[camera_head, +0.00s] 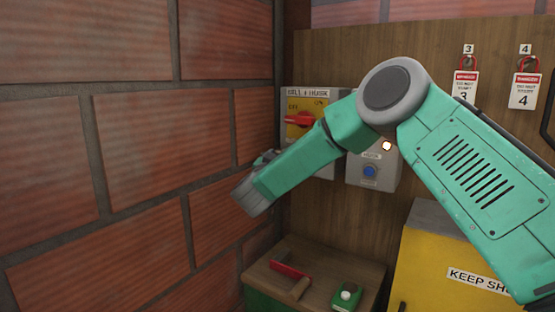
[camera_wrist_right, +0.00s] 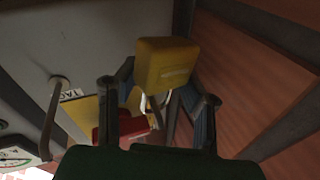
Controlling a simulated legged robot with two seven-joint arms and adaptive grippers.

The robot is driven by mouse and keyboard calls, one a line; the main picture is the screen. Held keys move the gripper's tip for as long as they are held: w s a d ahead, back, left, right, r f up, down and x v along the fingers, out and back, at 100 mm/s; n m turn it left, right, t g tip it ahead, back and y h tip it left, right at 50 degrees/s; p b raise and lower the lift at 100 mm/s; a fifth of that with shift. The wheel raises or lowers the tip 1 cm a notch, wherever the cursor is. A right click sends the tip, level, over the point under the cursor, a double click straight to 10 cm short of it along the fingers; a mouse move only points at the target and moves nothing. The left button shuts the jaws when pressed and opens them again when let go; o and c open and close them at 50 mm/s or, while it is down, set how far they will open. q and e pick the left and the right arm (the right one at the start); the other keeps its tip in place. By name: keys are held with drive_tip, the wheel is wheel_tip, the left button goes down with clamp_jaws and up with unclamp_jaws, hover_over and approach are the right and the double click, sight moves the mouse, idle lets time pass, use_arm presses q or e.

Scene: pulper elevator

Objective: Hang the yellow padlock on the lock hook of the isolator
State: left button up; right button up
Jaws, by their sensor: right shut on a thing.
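The isolator (camera_head: 316,103) is a grey box with a yellow plate and a red handle (camera_head: 299,119), on the wooden board. My right arm crosses in front of it and hides its lower right part. The yellow padlock (camera_wrist_right: 165,63) shows in the right wrist view, its body nearest the camera's top and its pale shackle (camera_wrist_right: 144,104) pointing down in the picture. My right gripper (camera_wrist_right: 160,88) is shut on it. The red handle (camera_wrist_right: 130,125) lies behind the shackle; I cannot tell whether they touch. The lock hook is not clearly visible. My left gripper is out of view.
A brick wall (camera_head: 130,140) stands close on the left. Below are a wooden-topped bench (camera_head: 350,268) with tools and a yellow cabinet (camera_head: 430,265). Red padlocks with tags (camera_head: 525,90) hang at upper right.

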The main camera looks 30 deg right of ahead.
drive_tip(key=o, duration=1.3)
drive_tip(key=shift+s+a+f, duration=0.1)
drive_tip(key=shift+s+a, duration=0.05)
drive_tip(key=v, duration=1.2)
drive_tip(key=s+a+f+n+y+b, duration=0.2)
drive_tip(key=s+a+f+n+y, duration=0.15)
drive_tip(key=f, duration=0.75)
drive_tip(key=s+a+f+n+g+y+b, duration=0.1)
drive_tip(key=s+a+f+n+y, duration=0.2)
drive_tip(key=f, duration=0.8)
drive_tip(key=s+a+f+n+y+b, duration=0.1)
drive_tip(key=s+f+n+y+b, duration=0.3)
drive_tip(key=f, duration=0.7)
drive_tip(key=s+a+f+n+g+y, duration=0.15)
drive_tip(key=s+f+g+y, duration=0.3)
drive_tip(key=s+f, duration=0.85)
drive_tip(key=s+f+g+b, duration=0.1)
drive_tip(key=s+f+g, duration=0.1)
drive_tip(key=s, duration=0.7)
drive_tip(key=s+d+f+g+b, duration=0.1)
drive_tip(key=s+f+g, duration=0.2)
drive_tip(key=s, duration=0.6)
drive_tip(key=shift+s+d+n+g, duration=0.15)
drive_tip(key=shift+d+n+g, duration=0.25)
drive_tip(key=shift+g, duration=0.45)
